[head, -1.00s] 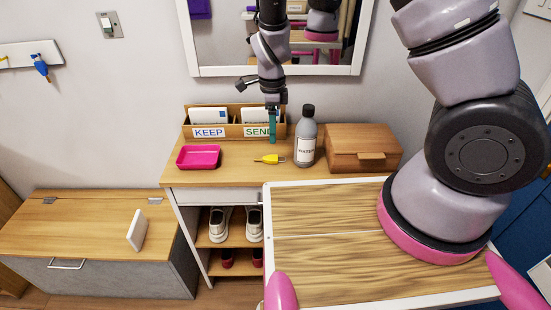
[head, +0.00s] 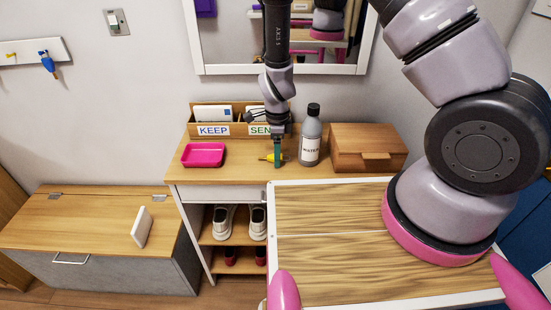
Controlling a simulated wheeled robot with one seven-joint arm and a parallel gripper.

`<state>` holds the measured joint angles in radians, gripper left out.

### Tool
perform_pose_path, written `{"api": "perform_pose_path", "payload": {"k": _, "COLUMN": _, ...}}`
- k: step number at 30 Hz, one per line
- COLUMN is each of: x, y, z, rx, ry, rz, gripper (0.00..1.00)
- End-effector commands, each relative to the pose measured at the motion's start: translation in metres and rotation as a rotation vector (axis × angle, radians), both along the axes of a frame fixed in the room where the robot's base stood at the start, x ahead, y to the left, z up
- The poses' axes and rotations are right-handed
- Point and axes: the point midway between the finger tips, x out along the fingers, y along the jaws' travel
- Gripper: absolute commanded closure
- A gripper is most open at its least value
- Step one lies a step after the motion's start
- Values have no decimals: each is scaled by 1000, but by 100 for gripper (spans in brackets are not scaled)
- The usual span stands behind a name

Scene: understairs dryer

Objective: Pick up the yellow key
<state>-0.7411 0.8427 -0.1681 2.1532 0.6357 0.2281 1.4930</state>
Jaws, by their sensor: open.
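The yellow key (head: 267,158) lies flat on the wooden top of the console table (head: 232,177), between the pink tray and the water bottle. My gripper (head: 277,160) points down over the table at the key. Its teal finger covers the middle of the key, with yellow showing on both sides. The gripper is open. I cannot tell whether its fingers touch the key or the table top.
A pink tray (head: 203,155) is to the left and a grey water bottle (head: 311,137) close to the right. A wooden box (head: 366,148) is further right. The KEEP and SEND letter holder (head: 213,130) stands behind, below a mirror (head: 226,69).

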Motion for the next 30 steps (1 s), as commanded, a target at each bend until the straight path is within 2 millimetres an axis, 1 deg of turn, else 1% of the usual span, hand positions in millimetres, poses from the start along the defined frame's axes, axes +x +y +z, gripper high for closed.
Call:
{"api": "perform_pose_path", "payload": {"k": 1, "x": 0, "y": 0, "z": 0, "rx": 0, "ry": 0, "rz": 0, "gripper": 25}}
{"api": "perform_pose_path", "payload": {"k": 2, "x": 0, "y": 0, "z": 0, "rx": 0, "ry": 0, "rz": 0, "gripper": 36}}
{"api": "perform_pose_path", "payload": {"k": 3, "x": 0, "y": 0, "z": 0, "rx": 0, "ry": 0, "rz": 0, "gripper": 52}}
{"api": "perform_pose_path", "payload": {"k": 5, "x": 0, "y": 0, "z": 0, "rx": 0, "ry": 0, "rz": 0, "gripper": 75}}
{"api": "perform_pose_path", "payload": {"k": 6, "x": 0, "y": 0, "z": 0, "rx": 0, "ry": 0, "rz": 0, "gripper": 90}}
{"api": "perform_pose_path", "payload": {"k": 7, "x": 0, "y": 0, "z": 0, "rx": 0, "ry": 0, "rz": 0, "gripper": 100}}
{"api": "perform_pose_path", "payload": {"k": 14, "x": 0, "y": 0, "z": 1, "rx": 0, "ry": 0, "rz": 0, "gripper": 100}}
{"api": "perform_pose_path", "payload": {"k": 17, "x": 1, "y": 0, "z": 5, "rx": 0, "ry": -2, "rz": 1, "gripper": 100}}
{"api": "perform_pose_path", "payload": {"k": 20, "x": 1, "y": 1, "z": 18, "rx": 1, "ry": -3, "rz": 2, "gripper": 100}}
{"api": "perform_pose_path", "payload": {"k": 27, "x": 0, "y": 1, "z": 67, "rx": 2, "ry": -4, "rz": 4, "gripper": 100}}
{"api": "perform_pose_path", "payload": {"k": 30, "x": 0, "y": 1, "z": 84, "rx": 2, "ry": -3, "rz": 4, "gripper": 100}}
